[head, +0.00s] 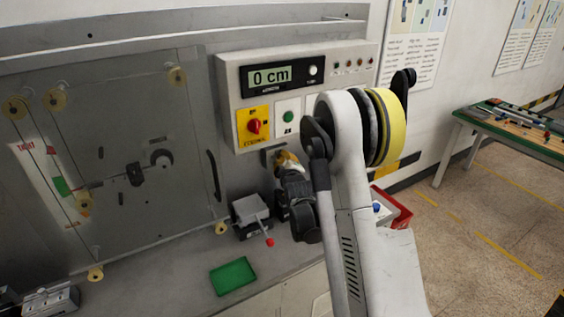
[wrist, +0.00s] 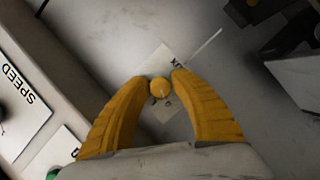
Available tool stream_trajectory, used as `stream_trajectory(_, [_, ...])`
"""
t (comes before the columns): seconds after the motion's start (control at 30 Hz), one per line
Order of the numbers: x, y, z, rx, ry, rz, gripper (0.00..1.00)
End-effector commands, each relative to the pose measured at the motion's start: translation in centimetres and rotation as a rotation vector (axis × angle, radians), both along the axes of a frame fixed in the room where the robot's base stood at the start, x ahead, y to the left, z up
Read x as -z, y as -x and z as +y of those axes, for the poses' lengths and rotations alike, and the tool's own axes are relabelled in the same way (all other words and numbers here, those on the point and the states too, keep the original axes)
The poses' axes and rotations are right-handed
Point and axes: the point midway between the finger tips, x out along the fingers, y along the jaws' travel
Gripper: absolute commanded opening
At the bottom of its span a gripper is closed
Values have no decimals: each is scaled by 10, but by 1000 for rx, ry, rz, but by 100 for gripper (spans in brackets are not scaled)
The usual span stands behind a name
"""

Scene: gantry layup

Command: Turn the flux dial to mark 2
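In the wrist view, a small round yellow knob (wrist: 160,88), which looks like the flux dial, lies between the tips of my yellow-fingered gripper (wrist: 160,80). The tips are drawn close together and appear to touch its two sides. A pale label plate (wrist: 162,62) shows behind it, with its lettering mostly covered. No mark numbers are readable. In the head view, my gripper (head: 284,159) reaches to the lower edge of the grey control panel (head: 233,92). The dial is hidden there behind the gripper and arm.
The panel carries a display (head: 272,77) reading 0 cm, a red emergency knob (head: 254,126) and a green button (head: 288,117). Below stand a small device with a red-tipped lever (head: 269,242) and a green tray (head: 233,277). A SPEED label (wrist: 18,84) lies left in the wrist view.

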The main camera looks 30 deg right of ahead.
Motion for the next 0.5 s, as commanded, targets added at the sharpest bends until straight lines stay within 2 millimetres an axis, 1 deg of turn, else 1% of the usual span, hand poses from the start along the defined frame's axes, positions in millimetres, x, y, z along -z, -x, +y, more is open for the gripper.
stream_trajectory(0.03, [0,0,0,0,0,0,10])
stream_trajectory(0.07, [0,0,0,0,0,0,1])
stream_trajectory(0.1, [0,0,0,0,0,0,0])
stream_trajectory(0.5, [0,0,0,0,-27,1,0])
